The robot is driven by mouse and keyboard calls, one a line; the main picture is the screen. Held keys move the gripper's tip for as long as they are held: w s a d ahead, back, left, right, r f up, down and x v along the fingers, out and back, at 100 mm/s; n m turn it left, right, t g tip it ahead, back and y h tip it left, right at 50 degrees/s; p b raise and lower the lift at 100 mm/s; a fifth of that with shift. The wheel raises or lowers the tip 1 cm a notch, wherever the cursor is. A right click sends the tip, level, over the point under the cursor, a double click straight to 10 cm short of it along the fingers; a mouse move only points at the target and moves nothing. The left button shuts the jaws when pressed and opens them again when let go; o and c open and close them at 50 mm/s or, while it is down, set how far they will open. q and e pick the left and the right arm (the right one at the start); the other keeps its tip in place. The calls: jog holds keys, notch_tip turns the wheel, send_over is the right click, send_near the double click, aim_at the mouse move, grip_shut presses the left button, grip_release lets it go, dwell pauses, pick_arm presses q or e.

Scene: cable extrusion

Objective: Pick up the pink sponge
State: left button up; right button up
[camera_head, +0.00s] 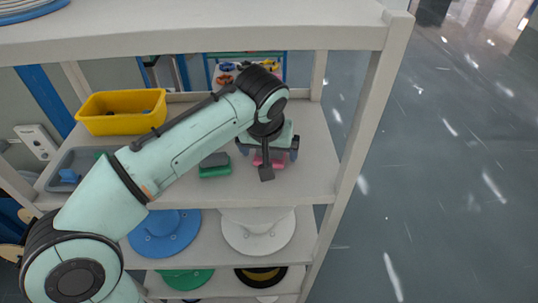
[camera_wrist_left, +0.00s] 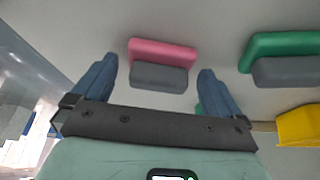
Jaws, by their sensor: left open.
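The pink sponge (camera_head: 277,161) lies on the upper open shelf, partly hidden under my left gripper. In the left wrist view the pink sponge (camera_wrist_left: 162,52) shows its pink layer and a grey layer. My left gripper (camera_head: 268,154) is open above the shelf. In the left wrist view its two blue fingers (camera_wrist_left: 158,68) stand apart, one on each side of the sponge, with nothing held. I cannot tell how far the fingertips are above the shelf. My right gripper is not in view.
A green and grey sponge (camera_head: 214,170) lies left of the pink one. A yellow bin (camera_head: 122,123) and a grey tray (camera_head: 57,182) stand farther left. The shelf's right post (camera_head: 361,125) is close by. The top board (camera_head: 200,28) is above. Blue and white hats (camera_head: 258,242) lie below.

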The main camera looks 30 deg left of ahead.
pick_arm(q)
jog(key=shift+w, duration=0.2)
jog(key=c, duration=1.1)
jog(key=shift+o, duration=0.2)
jog(key=shift+s, duration=0.1)
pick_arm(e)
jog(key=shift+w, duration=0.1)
pick_arm(q)
jog(key=shift+d+r, duration=0.1)
jog(key=shift+r, duration=0.8)
jog(key=s, duration=0.1)
jog(key=s+d+b, duration=0.1)
jog(key=s, duration=0.3)
jog(key=shift+s+d+f, duration=0.2)
jog(key=shift+d+f, duration=0.1)
jog(key=shift+d, duration=0.1)
jog(key=s+d+b, duration=0.2)
jog(key=s+d, duration=0.2)
jog(key=s, duration=0.7)
jog(key=shift+s+r, duration=0.15)
jog(key=shift+s, duration=0.1)
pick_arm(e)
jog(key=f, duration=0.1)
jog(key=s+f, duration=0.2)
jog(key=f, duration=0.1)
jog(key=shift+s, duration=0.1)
